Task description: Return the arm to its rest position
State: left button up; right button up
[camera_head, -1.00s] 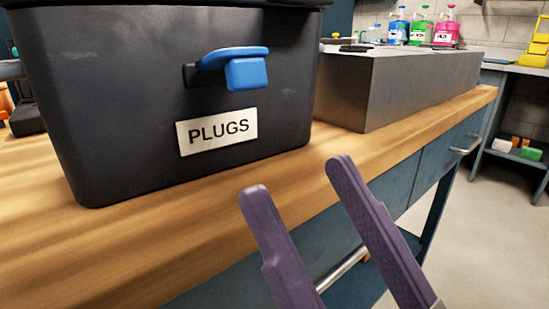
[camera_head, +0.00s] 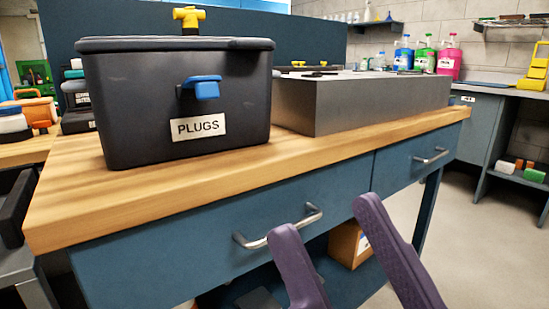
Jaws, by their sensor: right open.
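My right gripper (camera_head: 328,222) shows at the bottom, right of centre, in the head view. Its two purple fingers are spread apart with nothing between them. It appears in front of the workbench's blue drawers, apart from the bench. My left gripper is out of view. A black lidded bin (camera_head: 150,130) labelled PLUGS stands on the wooden bench top (camera_head: 75,190), its blue latch (camera_head: 205,88) facing me. A yellow valve-like piece (camera_head: 189,18) shows above the lid.
A grey block-shaped unit (camera_head: 370,103) stands right of the bin. Drawer handles (camera_head: 280,228) stick out from the bench front. A cardboard box (camera_head: 347,244) sits below the drawers. Coloured bottles (camera_head: 425,56) stand at the back. Open floor (camera_head: 480,240) lies to the right.

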jog(key=w+d+r+m+g+h+p, duration=0.3)
jog(key=r+g+h+p, duration=0.5)
jog(key=p, duration=1.1)
jog(key=s+d+r+m+g+h+p, duration=0.1)
jog(key=s+d+r+g+h+p, duration=0.2)
jog(key=s+d+r+g+p, duration=0.25)
jog(key=s+d+r+g+h+p, duration=0.25)
jog(key=s+d+g+p, duration=0.3)
jog(key=s+p, duration=0.3)
pick_arm(q)
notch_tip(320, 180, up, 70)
jog(key=p, duration=3.7)
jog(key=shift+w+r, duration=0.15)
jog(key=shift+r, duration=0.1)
pick_arm(e)
notch_tip(320, 180, up, 37)
jog(key=shift+d, duration=0.1)
